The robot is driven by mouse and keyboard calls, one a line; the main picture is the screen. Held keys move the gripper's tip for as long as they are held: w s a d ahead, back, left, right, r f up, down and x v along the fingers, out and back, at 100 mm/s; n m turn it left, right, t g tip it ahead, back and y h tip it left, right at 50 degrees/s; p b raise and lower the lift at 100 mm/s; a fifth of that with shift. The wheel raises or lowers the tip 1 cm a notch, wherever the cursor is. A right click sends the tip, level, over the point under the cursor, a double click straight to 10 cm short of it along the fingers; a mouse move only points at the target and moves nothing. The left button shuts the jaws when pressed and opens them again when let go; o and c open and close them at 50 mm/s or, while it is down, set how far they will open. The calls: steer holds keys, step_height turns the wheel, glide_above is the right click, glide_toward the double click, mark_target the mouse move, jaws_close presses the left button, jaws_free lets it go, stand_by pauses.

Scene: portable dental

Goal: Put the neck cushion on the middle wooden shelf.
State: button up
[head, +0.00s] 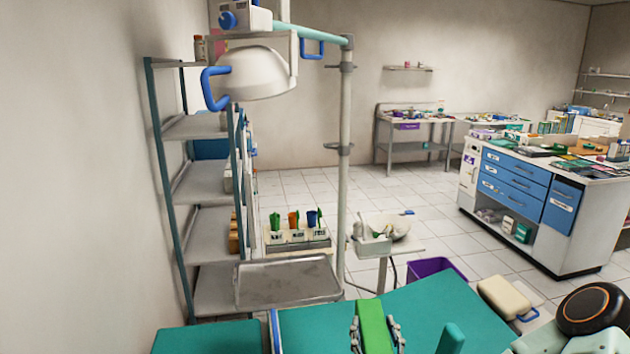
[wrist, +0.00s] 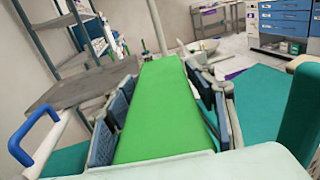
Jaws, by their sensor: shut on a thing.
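My gripper (head: 376,330) is at the bottom middle of the head view, above the teal dental chair. It is shut on a long bright green block, which I take for the neck cushion (head: 372,318). In the wrist view the cushion (wrist: 158,115) lies between the two blue-grey finger pads and points away from me. Its near end is hidden by the pale gripper body. A rack with several grey shelves (head: 205,188) and teal posts stands at the left. I cannot tell which shelf is wooden.
A metal tray (head: 287,282) and a lamp (head: 262,75) on a pole (head: 345,170) stand between the chair (head: 425,310) and rack. A holder with coloured cups (head: 296,237) is behind the tray. A blue-drawered cabinet (head: 530,190) is at right. Tiled floor is open mid-room.

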mark_target(375, 327)
step_height(375, 327, up, 6)
steer(key=p, duration=0.4)
steer(key=shift+f, duration=0.25)
stand_by(0.6)
